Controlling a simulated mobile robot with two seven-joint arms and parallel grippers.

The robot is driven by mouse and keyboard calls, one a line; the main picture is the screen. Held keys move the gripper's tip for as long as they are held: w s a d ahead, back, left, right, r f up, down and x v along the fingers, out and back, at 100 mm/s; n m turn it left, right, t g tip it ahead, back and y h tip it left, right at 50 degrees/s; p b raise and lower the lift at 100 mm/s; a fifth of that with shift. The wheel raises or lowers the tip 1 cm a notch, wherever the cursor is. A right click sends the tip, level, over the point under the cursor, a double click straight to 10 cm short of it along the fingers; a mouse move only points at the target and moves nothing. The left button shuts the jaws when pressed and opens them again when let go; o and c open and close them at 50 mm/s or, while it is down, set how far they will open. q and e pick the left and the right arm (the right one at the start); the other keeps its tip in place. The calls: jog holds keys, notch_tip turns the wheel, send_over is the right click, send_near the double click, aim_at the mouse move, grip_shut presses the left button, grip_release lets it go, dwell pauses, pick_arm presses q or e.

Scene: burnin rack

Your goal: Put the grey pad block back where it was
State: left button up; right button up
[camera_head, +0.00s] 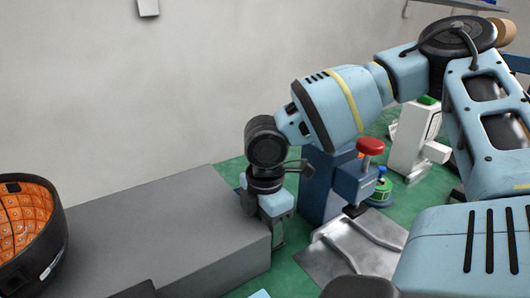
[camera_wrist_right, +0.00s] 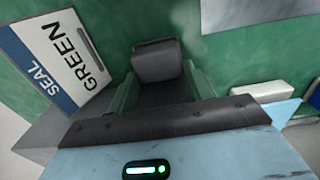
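The grey pad block (camera_wrist_right: 157,62) shows in the right wrist view, between the tips of my right gripper (camera_wrist_right: 160,78). The fingers reach its two sides and appear shut on it. In the head view my right gripper (camera_head: 278,236) points down beside the right end of a long grey bench (camera_head: 160,235). The block cannot be made out there. My left gripper is not in view.
A card reading GREEN SEAL (camera_wrist_right: 62,55) lies left of the block. A blue press-like fixture with a red knob (camera_head: 370,146) and a metal plate (camera_head: 350,250) stand right of my gripper. An orange-lined black bowl (camera_head: 55,245) sits at the left.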

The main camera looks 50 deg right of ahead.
jog(key=o, duration=0.4)
jog(key=shift+f+b, duration=0.1)
jog(key=shift+b, duration=0.3)
jog(key=r, duration=0.2)
jog(key=r+p, duration=0.1)
jog(key=r, duration=0.4)
jog(key=shift+w+a+p, duration=0.15)
jog(key=shift+w+p, duration=0.1)
jog(key=shift+p, duration=0.1)
jog(key=shift+r, duration=0.55)
